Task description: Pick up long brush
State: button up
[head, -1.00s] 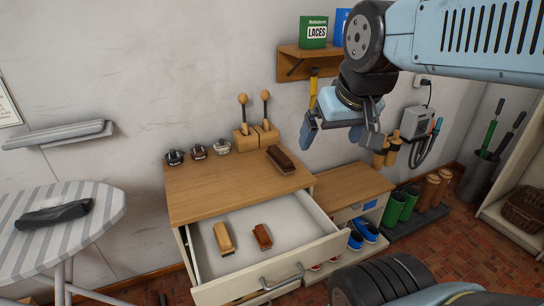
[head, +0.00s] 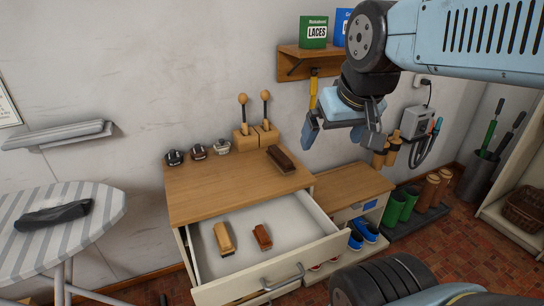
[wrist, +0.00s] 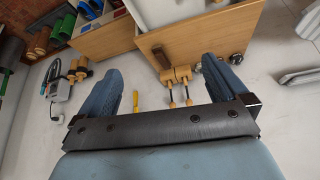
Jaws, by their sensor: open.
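A long dark brown brush (head: 281,160) lies on the wooden top of the drawer cabinet, near its right edge. It also shows in the wrist view (wrist: 160,58), between and beyond my fingers. In the open drawer lie a tan brush (head: 224,239) and a shorter reddish-brown brush (head: 262,237), apart from each other. My gripper (head: 341,140) is open and empty. In the head view it hangs to the right of the long brush and above the low side cabinet, touching nothing.
Dark and clear-lidded jars (head: 198,151) and wooden blocks with upright handles (head: 245,140) line the cabinet's back edge. The open drawer (head: 300,250) juts forward. A wall shelf (head: 300,62) holds boxes above. An ironing board (head: 90,215) stands left. The cabinet's middle top is clear.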

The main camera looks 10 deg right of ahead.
aim_at(284, 165)
jog(key=u, duration=0.75)
jog(key=k, duration=1.3)
jog(key=z, duration=0.95)
jog(key=i, duration=1)
